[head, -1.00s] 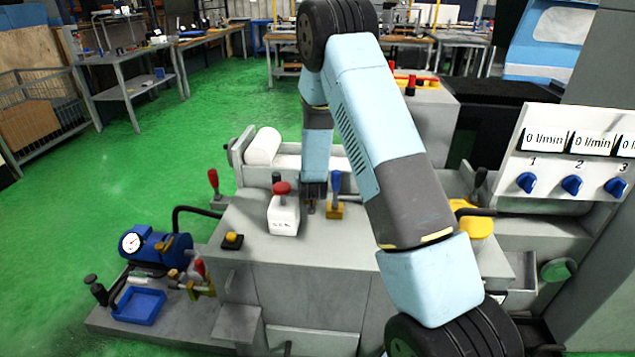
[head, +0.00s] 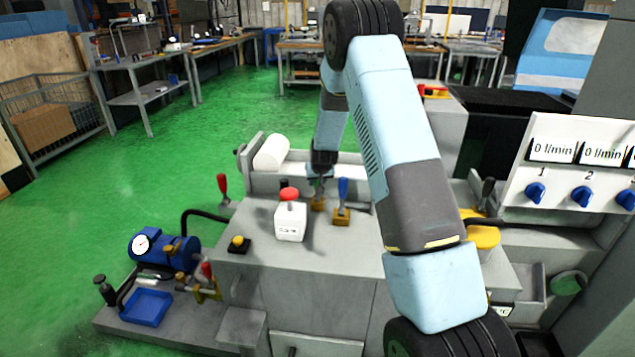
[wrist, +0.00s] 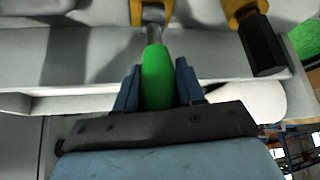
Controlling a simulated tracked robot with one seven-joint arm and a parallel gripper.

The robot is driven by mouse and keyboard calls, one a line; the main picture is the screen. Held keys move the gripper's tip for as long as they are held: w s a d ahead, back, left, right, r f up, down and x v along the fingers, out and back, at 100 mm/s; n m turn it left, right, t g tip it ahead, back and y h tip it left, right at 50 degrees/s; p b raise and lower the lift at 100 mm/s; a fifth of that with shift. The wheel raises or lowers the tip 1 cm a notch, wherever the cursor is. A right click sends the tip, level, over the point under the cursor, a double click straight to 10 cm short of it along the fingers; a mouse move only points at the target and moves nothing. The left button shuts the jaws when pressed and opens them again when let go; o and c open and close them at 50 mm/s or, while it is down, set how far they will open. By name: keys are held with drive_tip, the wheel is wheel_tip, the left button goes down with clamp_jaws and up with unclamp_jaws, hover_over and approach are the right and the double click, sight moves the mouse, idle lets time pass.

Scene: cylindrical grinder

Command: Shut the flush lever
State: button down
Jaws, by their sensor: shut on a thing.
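A lever with a green handle (wrist: 157,78) and a metal stem rises from a yellow bracket (wrist: 150,12) in the wrist view. I take it for the flush lever; no label shows. My gripper (wrist: 158,88) is shut on the green handle, with a dark finger on each side. In the head view my gripper (head: 321,178) is above a small yellow base (head: 318,203) on the machine top, and the handle is hidden there. A blue lever (head: 343,190) on its own yellow base stands just right of it, apart from my gripper.
A white box with a red button (head: 290,220) stands close in front and left of my gripper. A white roll (head: 271,153) lies behind it to the left. A red lever (head: 222,186) stands further left. A dark-handled yellow fitting (wrist: 262,40) is near in the wrist view.

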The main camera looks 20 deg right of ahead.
drive_tip(key=shift+w, duration=0.1)
idle(0.3)
drive_tip(key=c, duration=0.8)
unclamp_jaws()
drive_tip(key=v, duration=1.3)
drive_tip(key=shift+s+r, duration=0.2)
drive_tip(key=shift+r, duration=0.05)
